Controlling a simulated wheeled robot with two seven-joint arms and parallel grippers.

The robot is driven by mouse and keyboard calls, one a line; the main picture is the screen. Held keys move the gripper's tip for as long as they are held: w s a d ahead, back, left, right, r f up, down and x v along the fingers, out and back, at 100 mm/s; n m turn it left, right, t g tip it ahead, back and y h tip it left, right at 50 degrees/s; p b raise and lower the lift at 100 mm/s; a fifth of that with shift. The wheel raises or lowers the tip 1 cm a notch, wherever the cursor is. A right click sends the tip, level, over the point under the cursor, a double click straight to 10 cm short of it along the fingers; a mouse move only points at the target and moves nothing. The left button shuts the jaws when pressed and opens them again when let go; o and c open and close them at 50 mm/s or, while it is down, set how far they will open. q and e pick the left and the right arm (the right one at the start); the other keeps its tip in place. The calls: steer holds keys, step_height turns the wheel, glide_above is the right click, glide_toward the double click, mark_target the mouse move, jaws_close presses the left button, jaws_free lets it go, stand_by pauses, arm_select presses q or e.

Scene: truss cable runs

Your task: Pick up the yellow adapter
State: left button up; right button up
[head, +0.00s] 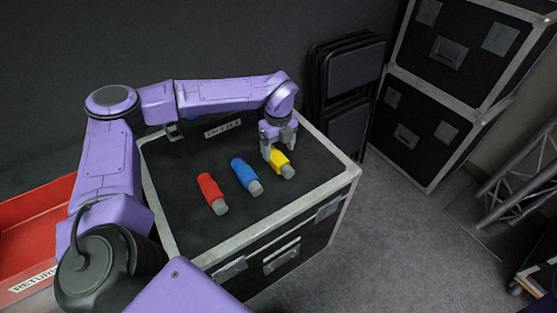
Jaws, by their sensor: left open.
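The yellow adapter (281,163) lies on the black case top (190,165), the rightmost of three adapters, its grey end toward the front right. My left gripper (277,149) is open at the yellow adapter, pointing down, its fingers overlapping the adapter's far end in the picture. I cannot tell whether the fingers touch it. The blue adapter (244,174) lies just left of the yellow one, and the red adapter (210,190) lies farther left. My right gripper is not in view.
A red return bin (30,235) stands left of the case. Folded black chairs (345,90) lean behind its right side. Stacked black cases (415,125) and a metal truss (530,175) stand at the right. The grey floor between is clear.

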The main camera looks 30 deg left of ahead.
mark_target(279, 157)
arm_select(q)
step_height(279, 157, down, 6)
steer(key=shift+r+p, duration=0.25)
steer(key=shift+p, duration=0.25)
steer(key=c, duration=1.2)
steer(key=shift+r, duration=0.1)
